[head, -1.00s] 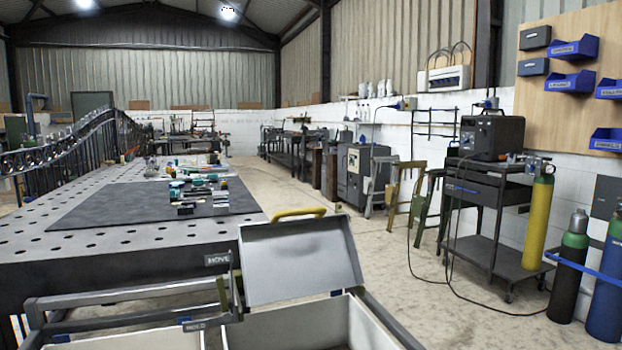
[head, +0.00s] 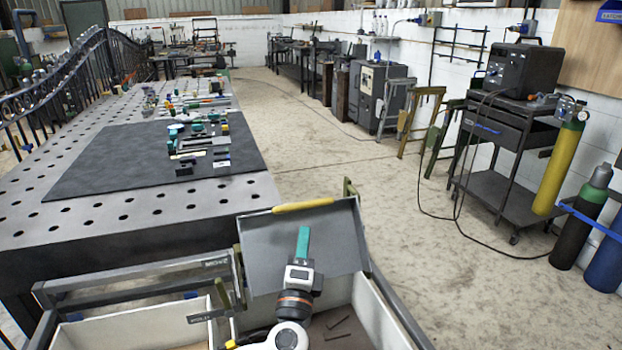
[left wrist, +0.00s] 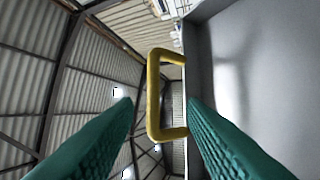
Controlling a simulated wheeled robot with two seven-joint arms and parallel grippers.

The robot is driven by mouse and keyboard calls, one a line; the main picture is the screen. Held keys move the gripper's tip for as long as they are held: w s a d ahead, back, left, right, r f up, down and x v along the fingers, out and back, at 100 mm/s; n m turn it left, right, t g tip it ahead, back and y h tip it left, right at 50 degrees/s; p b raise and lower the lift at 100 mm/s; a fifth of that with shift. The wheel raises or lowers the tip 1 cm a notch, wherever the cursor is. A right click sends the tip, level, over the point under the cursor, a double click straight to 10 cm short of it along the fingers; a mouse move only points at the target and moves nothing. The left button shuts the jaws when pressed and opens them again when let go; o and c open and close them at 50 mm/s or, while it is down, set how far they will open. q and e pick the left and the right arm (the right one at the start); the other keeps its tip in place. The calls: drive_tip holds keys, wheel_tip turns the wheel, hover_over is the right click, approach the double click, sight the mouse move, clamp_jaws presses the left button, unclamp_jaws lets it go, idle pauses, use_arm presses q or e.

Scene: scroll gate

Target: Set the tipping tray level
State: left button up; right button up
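The grey tipping tray (head: 300,245) stands steeply tilted in its frame in the head view, its flat face turned towards me. A yellow handle (head: 303,205) runs along its upper edge. My left gripper (head: 303,240) is in front of the tray face, its teal fingers pointing up below the handle. In the left wrist view, the teal fingers (left wrist: 160,105) are spread apart. The yellow handle (left wrist: 153,95) shows in the gap ahead of them, not clamped. The grey tray face (left wrist: 255,75) fills the right side there. My right gripper is not in view.
Open bins (head: 378,310) lie below the tray, with small dark pieces in the right one. Grey rails (head: 130,283) extend left. A perforated table (head: 120,215) with a dark mat (head: 100,170) stands behind left. Floor to the right (head: 460,290) is clear.

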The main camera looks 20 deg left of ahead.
use_arm(q)
drive_tip(key=r+p+x, duration=0.1)
drive_tip(key=x, duration=1)
drive_tip(key=shift+p, duration=0.3)
drive_tip(key=shift+w+a, duration=0.1)
clamp_jaws()
